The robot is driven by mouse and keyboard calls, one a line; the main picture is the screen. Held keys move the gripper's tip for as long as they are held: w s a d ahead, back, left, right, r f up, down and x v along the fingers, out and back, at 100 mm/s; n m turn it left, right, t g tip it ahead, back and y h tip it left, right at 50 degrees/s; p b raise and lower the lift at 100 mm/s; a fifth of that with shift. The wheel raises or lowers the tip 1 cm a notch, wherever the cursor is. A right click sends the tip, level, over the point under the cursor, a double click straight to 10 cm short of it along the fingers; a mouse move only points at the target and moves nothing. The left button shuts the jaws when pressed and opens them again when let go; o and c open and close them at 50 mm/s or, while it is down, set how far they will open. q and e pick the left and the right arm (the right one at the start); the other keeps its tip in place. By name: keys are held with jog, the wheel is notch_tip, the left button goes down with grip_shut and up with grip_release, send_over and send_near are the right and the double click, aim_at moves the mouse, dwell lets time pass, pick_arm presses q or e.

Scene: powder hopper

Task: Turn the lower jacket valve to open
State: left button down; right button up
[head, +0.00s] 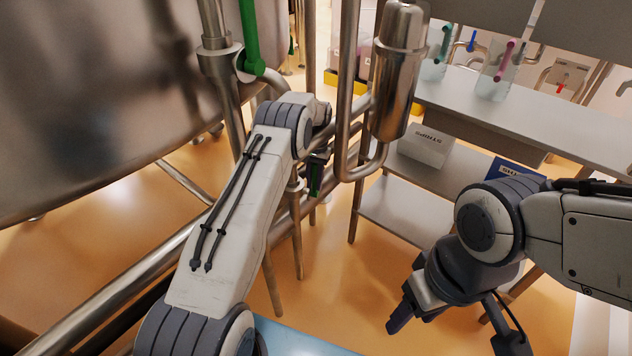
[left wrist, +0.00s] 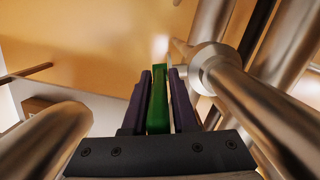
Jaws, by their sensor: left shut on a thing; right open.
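The lower jacket valve's green handle (head: 316,182) shows at mid-picture in the head view, beside steel pipes, partly hidden by my left wrist. It stands between the two dark fingers of my left gripper (left wrist: 159,78) in the left wrist view, where the green handle (left wrist: 158,105) runs lengthwise along them. My left gripper (head: 318,165) is shut on this handle. The valve's body is hidden. A second green handle (head: 250,38) sits higher on a pipe by the vessel. My right gripper (head: 400,318) is open and empty above the floor at lower right.
A large steel vessel (head: 90,90) fills the left, with pipes (head: 120,285) below it. A steel cylinder (head: 398,70) and a bent pipe stand just right of my left gripper. A bench (head: 560,125) with a lower shelf (head: 400,212) is at the right. Orange floor lies open between.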

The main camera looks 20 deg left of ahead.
pick_arm(q)
jog(key=shift+w+a+r, duration=0.1)
jog(key=shift+w+r, duration=0.2)
jog(key=shift+w, duration=0.1)
jog(key=c, duration=0.9)
grip_release()
jog(key=shift+o, duration=1)
jog(key=shift+s+f, duration=0.1)
notch_tip(320, 180, up, 10)
jog(key=w, duration=0.1)
jog(key=shift+r, duration=0.2)
